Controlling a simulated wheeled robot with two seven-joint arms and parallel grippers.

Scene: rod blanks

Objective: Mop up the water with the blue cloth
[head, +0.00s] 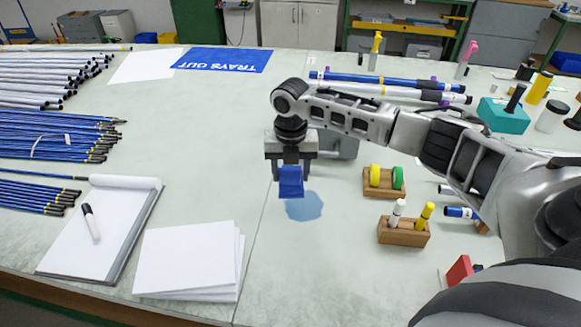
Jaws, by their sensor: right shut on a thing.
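My right gripper (291,172) points down over the middle of the table and is shut on the blue cloth (291,183). The cloth hangs folded below the fingers. A blue water puddle (305,207) lies on the pale table (215,185), just below and slightly right of the cloth in the picture. The cloth overlaps the puddle's far edge in view; I cannot tell whether it touches the water. My left gripper is not in view.
Blue rods (65,135) and a notepad (135,215) with a marker lie left. White paper (190,260) lies in front. A wooden marker holder (403,232) and tape holder (384,188) stand right of the puddle. The table left of the puddle is clear.

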